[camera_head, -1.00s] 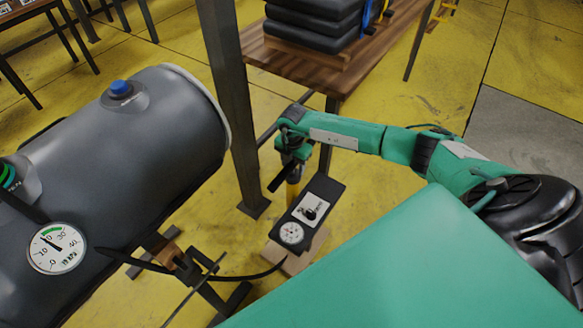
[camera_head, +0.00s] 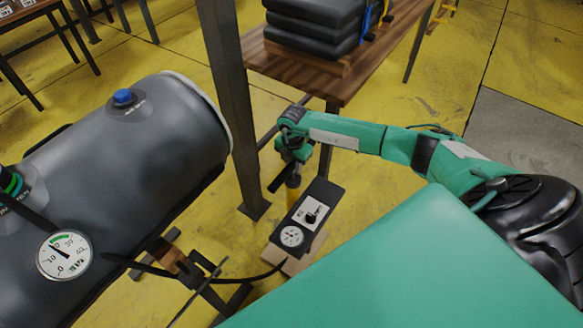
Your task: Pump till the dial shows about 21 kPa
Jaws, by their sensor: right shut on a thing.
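The grey inflatable tube (camera_head: 120,165) lies at the left. A round white dial (camera_head: 64,255) sits on its near side, with a green band at the top. Its needle points to the upper left, between the 10 mark and the green band; the exact reading is too small to tell. My right gripper (camera_head: 286,178) is shut on the black handle (camera_head: 276,184) above a yellow pump cylinder (camera_head: 293,195). The jaws are partly hidden by the wrist. A black box (camera_head: 322,194) with a small dial (camera_head: 292,236) and a black knob stands just in front. My left gripper is not in view.
A black hose (camera_head: 245,280) runs from the box towards the tube. A blue cap (camera_head: 123,97) is on the tube. A dark metal post (camera_head: 229,110) stands behind the pump. A wooden table (camera_head: 345,75) holds stacked black pads.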

